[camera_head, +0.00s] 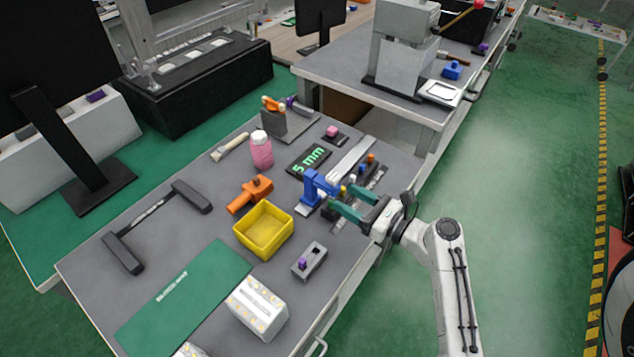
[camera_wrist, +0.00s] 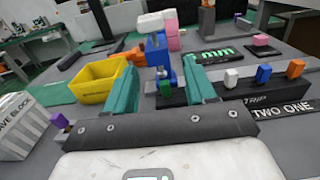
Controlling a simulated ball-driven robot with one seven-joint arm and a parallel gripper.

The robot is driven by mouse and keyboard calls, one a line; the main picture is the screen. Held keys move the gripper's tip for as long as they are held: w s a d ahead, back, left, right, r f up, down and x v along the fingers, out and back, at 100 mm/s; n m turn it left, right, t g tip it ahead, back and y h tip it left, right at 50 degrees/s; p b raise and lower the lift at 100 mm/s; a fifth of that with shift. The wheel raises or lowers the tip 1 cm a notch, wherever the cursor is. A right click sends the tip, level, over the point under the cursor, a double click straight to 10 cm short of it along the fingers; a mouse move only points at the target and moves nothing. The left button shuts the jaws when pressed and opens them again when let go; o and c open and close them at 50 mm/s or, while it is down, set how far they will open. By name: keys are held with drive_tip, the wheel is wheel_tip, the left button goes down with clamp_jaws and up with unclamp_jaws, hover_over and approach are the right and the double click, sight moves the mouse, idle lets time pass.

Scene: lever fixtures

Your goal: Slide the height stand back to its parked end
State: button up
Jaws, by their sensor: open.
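The blue height stand (camera_head: 316,188) stands upright near the right edge of the grey workbench. In the wrist view the blue stand (camera_wrist: 157,52) shows between and beyond my fingers. My gripper (camera_head: 340,199) has two teal fingers spread apart, reaching in from the right, close to the stand.
A dark strip with coloured levers (camera_wrist: 262,75) lies just right of my fingers. A yellow bin (camera_head: 263,230) and an orange tool (camera_head: 250,192) are to the left. A grey block with a purple knob (camera_head: 309,262) is nearer. A "5 mm" display (camera_head: 309,160) lies beyond.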

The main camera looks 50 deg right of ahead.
sight(318, 183)
drive_tip(key=w, duration=0.9)
drive_tip(key=shift+w+a+p, duration=0.25)
drive_tip(key=shift+w+p, duration=0.05)
drive_tip(key=shift+p, duration=0.1)
drive_tip(key=shift+c, duration=0.4)
clamp_jaws()
